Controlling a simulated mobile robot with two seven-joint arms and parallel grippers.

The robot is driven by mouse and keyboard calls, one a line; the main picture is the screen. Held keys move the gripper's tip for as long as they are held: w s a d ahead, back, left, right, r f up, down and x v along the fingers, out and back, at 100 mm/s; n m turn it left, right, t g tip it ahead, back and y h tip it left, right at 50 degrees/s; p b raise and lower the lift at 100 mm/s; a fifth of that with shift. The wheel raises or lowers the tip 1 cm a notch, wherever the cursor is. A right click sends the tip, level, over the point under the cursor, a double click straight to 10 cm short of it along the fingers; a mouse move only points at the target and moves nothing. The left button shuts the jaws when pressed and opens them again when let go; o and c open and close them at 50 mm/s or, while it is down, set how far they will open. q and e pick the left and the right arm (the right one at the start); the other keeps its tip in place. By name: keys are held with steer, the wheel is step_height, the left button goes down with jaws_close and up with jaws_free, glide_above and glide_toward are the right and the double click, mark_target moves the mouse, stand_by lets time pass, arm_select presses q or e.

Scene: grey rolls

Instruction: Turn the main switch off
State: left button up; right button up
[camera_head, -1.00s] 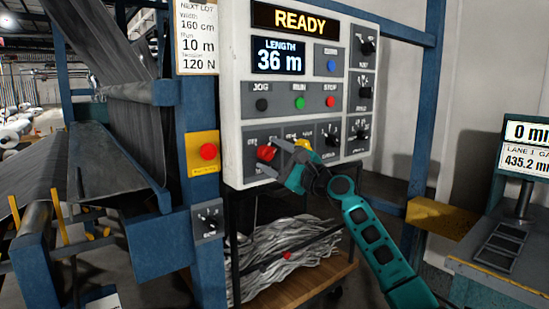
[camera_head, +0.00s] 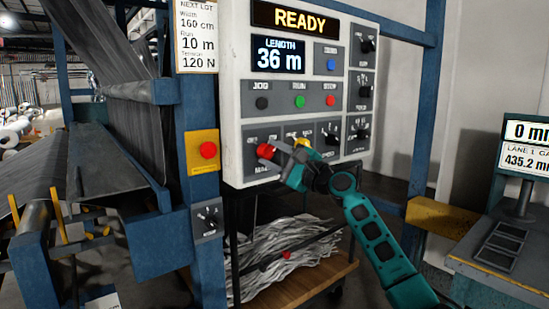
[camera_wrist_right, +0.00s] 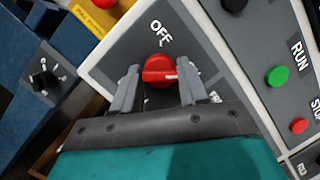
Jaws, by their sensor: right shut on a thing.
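The main switch is a red rotary knob (camera_head: 265,151) at the lower left of the white control panel (camera_head: 232,100). In the wrist view the red knob (camera_wrist_right: 157,69) sits below a white "OFF" label (camera_wrist_right: 160,33). Its white mark points to the right in that view, not at the label. My right gripper (camera_head: 272,162) is at the panel, shut on the knob. Its grey fingers (camera_wrist_right: 160,80) stand on either side of the knob in the wrist view. The lettering below the knob is mostly hidden. My left gripper is not in view.
Panel buttons include a green RUN button (camera_head: 300,102) and a red STOP button (camera_head: 330,101). Several black knobs (camera_head: 364,92) line the panel's right side. A red button on a yellow plate (camera_head: 203,166) is on the blue post. A cart (camera_head: 300,285) stands below.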

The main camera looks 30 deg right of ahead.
steer(key=shift+f+n+b, duration=0.2)
steer(key=shift+n+b, duration=0.1)
steer(key=shift+n, duration=0.5)
steer(key=shift+n+g+y+b, duration=0.3)
steer(key=shift+n+g+y, duration=0.1)
steer(key=shift+n, duration=0.6)
steer(key=n+g, duration=0.1)
steer(key=n, duration=0.3)
steer(key=shift+r, duration=0.15)
steer(key=n, duration=0.2)
steer(key=n+g+p, duration=0.1)
steer(key=n, duration=0.1)
steer(key=shift+r+g+p, duration=0.15)
steer(key=shift+g+p, duration=0.15)
steer(key=shift+n+g+p, duration=0.3)
steer(key=shift+n+p, duration=0.15)
steer(key=shift+n, duration=0.55)
steer(key=shift+n+h+p, duration=0.4)
steer(key=shift+n, duration=0.3)
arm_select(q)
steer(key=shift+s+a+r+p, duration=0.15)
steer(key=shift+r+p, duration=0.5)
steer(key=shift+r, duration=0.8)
arm_select(e)
steer(key=shift+n+g+h, duration=0.3)
steer(key=shift+n+h, duration=0.1)
steer(key=shift+n, duration=0.6)
